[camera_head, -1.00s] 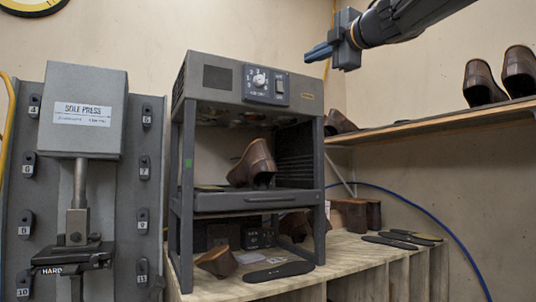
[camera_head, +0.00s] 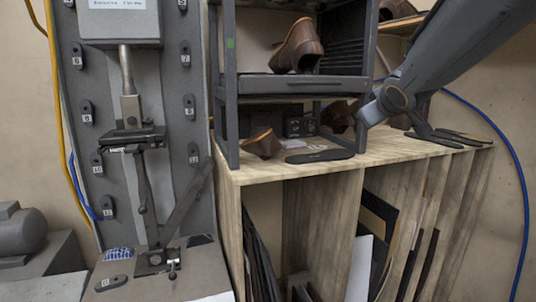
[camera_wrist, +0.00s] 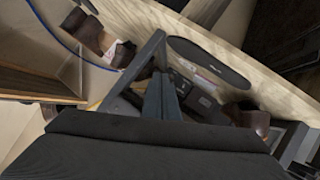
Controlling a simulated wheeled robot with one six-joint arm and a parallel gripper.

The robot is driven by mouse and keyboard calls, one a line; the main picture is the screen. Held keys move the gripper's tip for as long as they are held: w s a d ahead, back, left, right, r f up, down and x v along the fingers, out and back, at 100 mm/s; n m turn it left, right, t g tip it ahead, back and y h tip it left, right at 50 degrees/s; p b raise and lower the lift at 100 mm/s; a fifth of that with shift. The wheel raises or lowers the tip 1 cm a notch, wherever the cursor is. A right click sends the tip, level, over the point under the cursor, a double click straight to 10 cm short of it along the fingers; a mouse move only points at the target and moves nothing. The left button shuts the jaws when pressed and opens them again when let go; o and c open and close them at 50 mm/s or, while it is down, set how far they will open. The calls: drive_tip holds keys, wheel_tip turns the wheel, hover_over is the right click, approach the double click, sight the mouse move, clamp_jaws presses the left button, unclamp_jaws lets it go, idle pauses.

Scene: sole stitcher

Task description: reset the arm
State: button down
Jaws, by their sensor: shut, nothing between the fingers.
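My arm (camera_head: 455,60) reaches in from the upper right of the head view. Its lower end is in front of the right end of the wooden bench. I cannot make out the fingers there. In the wrist view my gripper (camera_wrist: 163,97) shows its grey-blue fingers pressed together and empty. Behind them are the bench top, a dark sole (camera_wrist: 208,62) and a small black box (camera_wrist: 203,103). I cannot tell how far the fingers are from these.
The grey rack (camera_head: 300,86) holds a brown shoe (camera_head: 298,46) on its shelf. The wooden bench (camera_head: 280,172) carries a dark sole (camera_head: 320,156) and a brown shoe piece (camera_head: 263,143). The press (camera_head: 132,135) stands left. A blue cable (camera_head: 505,140) runs down the right wall.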

drive_tip(key=s+a+f+m+g, duration=0.1)
drive_tip(key=s+f+g, duration=0.1)
drive_tip(key=s+f, duration=0.35)
drive_tip(key=s+a+f+m+g, duration=0.1)
drive_tip(key=s+f+g, duration=0.1)
drive_tip(key=f, duration=0.6)
drive_tip(key=s+a+f+m+g, duration=0.1)
drive_tip(key=s+f+g, duration=0.1)
drive_tip(key=s+f, duration=0.35)
drive_tip(key=s+a+f+m+g, duration=0.1)
drive_tip(key=s+a+f+g, duration=0.1)
drive_tip(key=s+f, duration=0.5)
drive_tip(key=s+a+f+m+g+y, duration=0.1)
drive_tip(key=s+a+f+g, duration=0.2)
drive_tip(key=s+f, duration=0.4)
drive_tip(key=shift+s+a+f+y+b, duration=0.2)
drive_tip(key=shift+s+y+b, duration=0.1)
drive_tip(key=shift+s, duration=0.6)
drive_tip(key=c, duration=2.5)
unclamp_jaws()
drive_tip(key=shift+r, duration=0.1)
